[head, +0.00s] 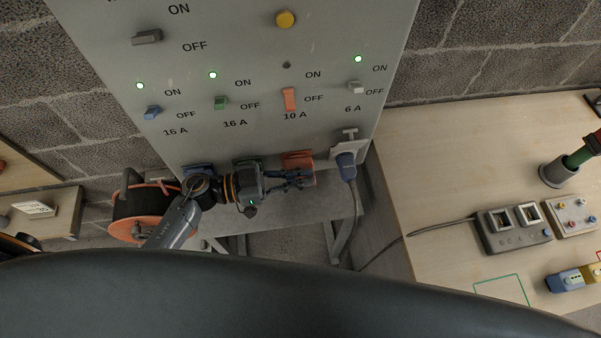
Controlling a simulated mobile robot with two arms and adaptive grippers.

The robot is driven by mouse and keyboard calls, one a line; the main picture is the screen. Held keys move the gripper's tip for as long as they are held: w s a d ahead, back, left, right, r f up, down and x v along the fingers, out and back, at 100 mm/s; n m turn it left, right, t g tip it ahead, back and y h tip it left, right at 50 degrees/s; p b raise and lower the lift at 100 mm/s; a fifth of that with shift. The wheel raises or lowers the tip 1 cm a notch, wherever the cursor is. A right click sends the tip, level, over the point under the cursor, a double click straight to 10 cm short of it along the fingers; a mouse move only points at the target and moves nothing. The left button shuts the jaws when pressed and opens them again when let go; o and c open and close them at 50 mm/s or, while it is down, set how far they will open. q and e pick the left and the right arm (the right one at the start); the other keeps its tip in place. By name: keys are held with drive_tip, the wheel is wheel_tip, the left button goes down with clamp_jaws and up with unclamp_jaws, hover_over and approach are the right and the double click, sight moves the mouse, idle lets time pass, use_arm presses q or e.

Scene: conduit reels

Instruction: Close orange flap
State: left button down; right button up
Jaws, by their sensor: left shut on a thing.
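The orange flap (298,158) is at the lower edge of the grey panel (240,130), between a green socket flap and a socket with a blue plug. My left gripper (302,178) reaches in from the left, its fingers shut at the lower part of the orange flap. The fingers partly cover the flap, so its exact angle and the grip point are hard to see. My right gripper is not in view.
The blue plug (346,165) has a hanging cable just right of the orange flap. An orange cable reel (135,228) stands at left. The orange switch (289,98) sits below an unlit lamp (286,65). A wooden table (440,180) with devices is at right.

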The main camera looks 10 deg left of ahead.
use_arm(q)
drive_tip(key=shift+s+f+m+b, duration=0.1)
drive_tip(key=shift+f+m+b, duration=0.4)
drive_tip(key=shift+f+m, duration=0.55)
drive_tip(key=shift+f+m+b, duration=0.2)
drive_tip(key=shift+m+b, duration=0.15)
drive_tip(key=shift+m, duration=0.35)
drive_tip(key=shift+f+m+b, duration=0.2)
drive_tip(key=shift+m+b, duration=0.1)
drive_tip(key=shift+m, duration=0.35)
drive_tip(key=c, duration=1.4)
unclamp_jaws()
drive_tip(key=shift+c, duration=0.2)
drive_tip(key=shift+a, duration=0.1)
drive_tip(key=shift+a, duration=0.35)
drive_tip(key=v, duration=1.1)
